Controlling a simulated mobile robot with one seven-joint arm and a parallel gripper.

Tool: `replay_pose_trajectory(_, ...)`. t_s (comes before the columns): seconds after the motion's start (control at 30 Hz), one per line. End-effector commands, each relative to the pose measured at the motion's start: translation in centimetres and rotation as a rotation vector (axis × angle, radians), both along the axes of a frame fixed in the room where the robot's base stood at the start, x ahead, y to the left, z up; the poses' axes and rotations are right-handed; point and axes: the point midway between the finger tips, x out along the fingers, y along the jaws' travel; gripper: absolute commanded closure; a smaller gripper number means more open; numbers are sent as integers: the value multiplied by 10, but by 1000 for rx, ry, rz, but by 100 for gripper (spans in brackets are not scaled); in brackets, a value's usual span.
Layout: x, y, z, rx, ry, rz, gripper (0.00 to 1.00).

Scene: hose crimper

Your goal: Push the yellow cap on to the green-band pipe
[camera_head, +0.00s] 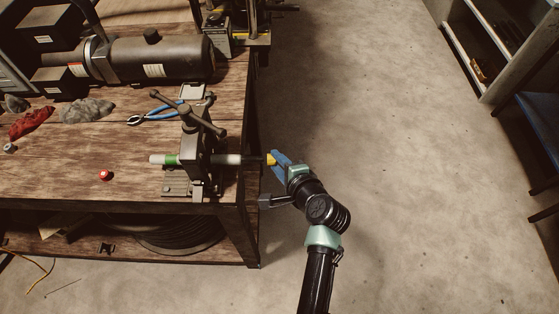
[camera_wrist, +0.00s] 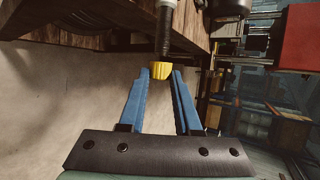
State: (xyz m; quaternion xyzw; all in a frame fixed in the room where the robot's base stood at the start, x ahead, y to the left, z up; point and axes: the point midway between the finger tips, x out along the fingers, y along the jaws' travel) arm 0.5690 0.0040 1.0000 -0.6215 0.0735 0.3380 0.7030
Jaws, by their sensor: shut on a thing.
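The green-band pipe (camera_head: 228,159) lies level in a vise (camera_head: 197,145) at the bench's right edge. Its white end and green band show left of the vise, and its black end points right, past the edge. The yellow cap (camera_head: 270,159) is at that black end. In the wrist view the cap (camera_wrist: 160,71) is in line with the black pipe end (camera_wrist: 164,42) and appears to meet it; how far on it sits I cannot tell. My gripper (camera_head: 275,158) has its blue fingers on either side of the cap, shut on it, also in the wrist view (camera_wrist: 161,76).
Blue-handled pliers (camera_head: 155,114) and rags (camera_head: 85,110) lie behind. A large dark cylinder machine (camera_head: 160,58) fills the back. The floor right of the bench is clear.

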Motion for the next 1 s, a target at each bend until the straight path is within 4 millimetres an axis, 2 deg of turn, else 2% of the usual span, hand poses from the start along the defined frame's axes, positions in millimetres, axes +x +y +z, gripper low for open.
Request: replay_pose_trajectory(1.0,-1,28,0,2,0,7,100)
